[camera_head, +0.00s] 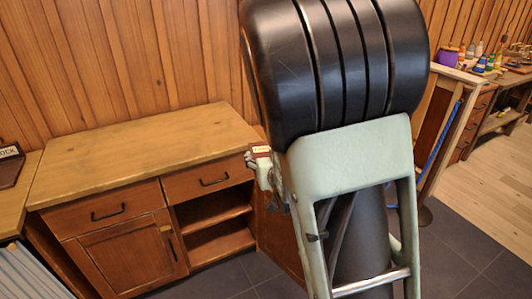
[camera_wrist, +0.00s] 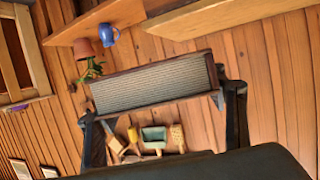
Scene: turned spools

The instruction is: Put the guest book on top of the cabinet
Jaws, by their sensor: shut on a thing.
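The guest book (camera_wrist: 152,82) has a dark red-brown cover and a pale page edge facing the wrist camera. My gripper (camera_wrist: 162,112) is shut on it, one finger at each end of the book. In the head view a small dark red part of the book (camera_head: 261,149) with a yellowish label shows beside my arm, which hides the rest. The cabinet (camera_head: 140,152) has a bare wooden top, two drawers, a door and open shelves. The held book appears near the right end of the cabinet top; its exact height above it cannot be told.
A lower counter (camera_head: 18,195) with a dark sign (camera_head: 10,165) adjoins the cabinet at left. A wood-panelled wall stands behind. At far right, a bench holds a purple pot (camera_head: 447,56) and coloured spools. The wrist view shows a wall shelf (camera_wrist: 105,18) with a blue mug (camera_wrist: 109,35).

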